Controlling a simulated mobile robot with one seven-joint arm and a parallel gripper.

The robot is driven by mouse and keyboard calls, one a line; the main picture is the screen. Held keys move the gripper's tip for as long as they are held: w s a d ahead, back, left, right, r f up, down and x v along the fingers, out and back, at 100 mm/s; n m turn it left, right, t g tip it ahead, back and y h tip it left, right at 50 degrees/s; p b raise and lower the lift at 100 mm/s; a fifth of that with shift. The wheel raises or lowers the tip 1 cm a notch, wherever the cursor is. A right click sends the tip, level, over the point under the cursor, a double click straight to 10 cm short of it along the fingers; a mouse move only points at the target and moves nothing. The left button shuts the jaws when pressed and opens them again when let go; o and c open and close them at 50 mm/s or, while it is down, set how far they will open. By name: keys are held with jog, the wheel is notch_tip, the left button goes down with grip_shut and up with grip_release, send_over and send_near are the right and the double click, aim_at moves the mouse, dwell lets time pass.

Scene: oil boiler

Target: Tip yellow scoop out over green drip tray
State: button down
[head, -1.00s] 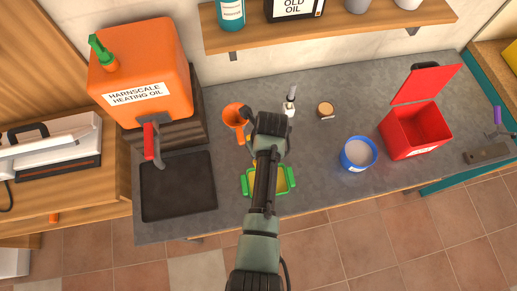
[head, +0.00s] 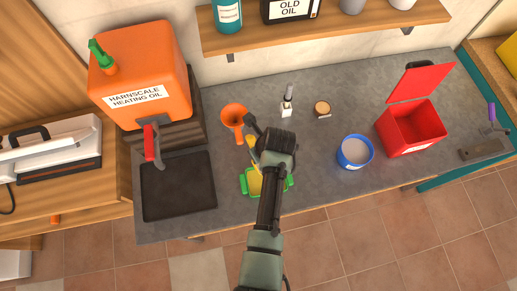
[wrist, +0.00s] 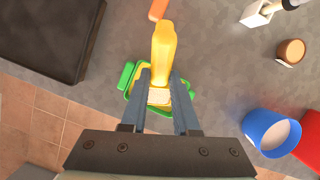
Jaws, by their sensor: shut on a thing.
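The yellow scoop (wrist: 163,50) is held between my gripper's fingers (wrist: 160,88) in the wrist view, and its long yellow part sticks out beyond them. A pale patch shows between the fingers; I cannot tell what it is. In the head view, my gripper (head: 258,150) is over the worktop, just behind the green drip tray (head: 246,186), with part of the yellow scoop (head: 252,141) showing beside it. The tray's inside looks yellow and is partly hidden by my arm. In the wrist view the green drip tray (wrist: 125,76) lies below and behind the fingers.
An orange funnel (head: 233,117) stands behind left, near the orange heating oil can (head: 140,70). A dark tray (head: 178,186) lies left. A white-tipped brush (head: 287,105), a small round jar (head: 322,108), a blue tub (head: 355,152) and an open red box (head: 411,126) stand right.

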dwell(0.4)
jog(key=shift+s+d+r+t+y, duration=0.1)
jog(key=shift+t+y, duration=0.2)
jog(key=shift+t, duration=0.1)
jog(key=shift+s+d+t+p, duration=0.2)
jog(key=shift+s+t+p, duration=0.1)
jog(key=shift+t, duration=0.1)
dwell(0.5)
jog(key=shift+d+y, duration=0.1)
jog(key=shift+y, duration=0.3)
jog(key=shift+s, duration=0.1)
jog(key=shift+s+d+t, duration=0.1)
jog(key=shift+s+t, duration=0.05)
jog(key=shift+t, duration=0.35)
jog(key=shift+y, duration=0.3)
jog(key=shift+s+d+b, duration=0.1)
jog(key=shift+b, duration=0.2)
jog(key=shift+s+t, duration=0.1)
jog(key=shift+t, duration=0.2)
